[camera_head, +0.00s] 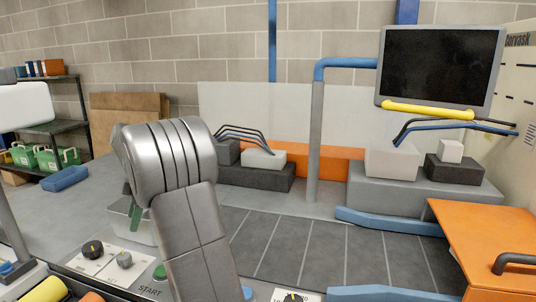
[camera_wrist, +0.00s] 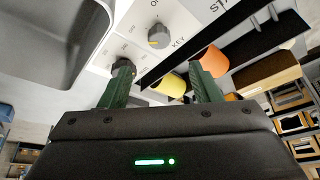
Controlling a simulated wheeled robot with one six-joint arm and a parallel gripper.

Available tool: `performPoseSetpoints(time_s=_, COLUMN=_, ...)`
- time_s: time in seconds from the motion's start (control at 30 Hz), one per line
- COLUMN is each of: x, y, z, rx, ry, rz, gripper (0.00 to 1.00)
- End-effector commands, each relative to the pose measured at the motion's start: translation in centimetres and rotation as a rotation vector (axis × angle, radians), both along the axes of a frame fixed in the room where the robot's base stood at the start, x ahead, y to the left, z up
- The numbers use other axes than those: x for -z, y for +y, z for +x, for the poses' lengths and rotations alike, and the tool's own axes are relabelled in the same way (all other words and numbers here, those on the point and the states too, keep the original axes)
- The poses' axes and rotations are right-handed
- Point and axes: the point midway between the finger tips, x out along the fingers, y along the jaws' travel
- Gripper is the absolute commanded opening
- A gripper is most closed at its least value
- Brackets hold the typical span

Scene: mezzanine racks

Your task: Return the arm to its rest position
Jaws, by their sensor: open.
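My arm (camera_head: 172,165) stands bent in the middle left of the head view, with its grey links rising above a control panel (camera_head: 118,270). My gripper (camera_wrist: 160,82) shows in the wrist view with its two green fingers wide apart and nothing between them. Beyond the fingers lies the light panel, with a grey knob (camera_wrist: 158,36) marked KEY and a dark knob (camera_wrist: 123,68). In the head view the arm hides most of the gripper, so its exact height over the panel is unclear.
A yellow cylinder (camera_wrist: 169,86) and an orange cylinder (camera_wrist: 214,61) lie beyond the fingertips. A blue-grey post (camera_head: 316,140), a dark monitor (camera_head: 440,65) and an orange cabinet (camera_head: 490,245) stand to the right.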

Motion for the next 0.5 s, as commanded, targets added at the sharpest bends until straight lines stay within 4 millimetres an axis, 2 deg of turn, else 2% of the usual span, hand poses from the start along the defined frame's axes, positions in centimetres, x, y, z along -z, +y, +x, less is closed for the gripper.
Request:
performPoseSetpoints(time_s=0.03, x=1.3, y=0.4, z=-0.3, rx=-0.002, ry=0.004, rz=-0.004, gripper=0.57)
performPoseSetpoints(time_s=0.5, x=10.1, y=3.6, z=-2.1, rx=-0.002, ry=0.004, rz=-0.003, gripper=0.57)
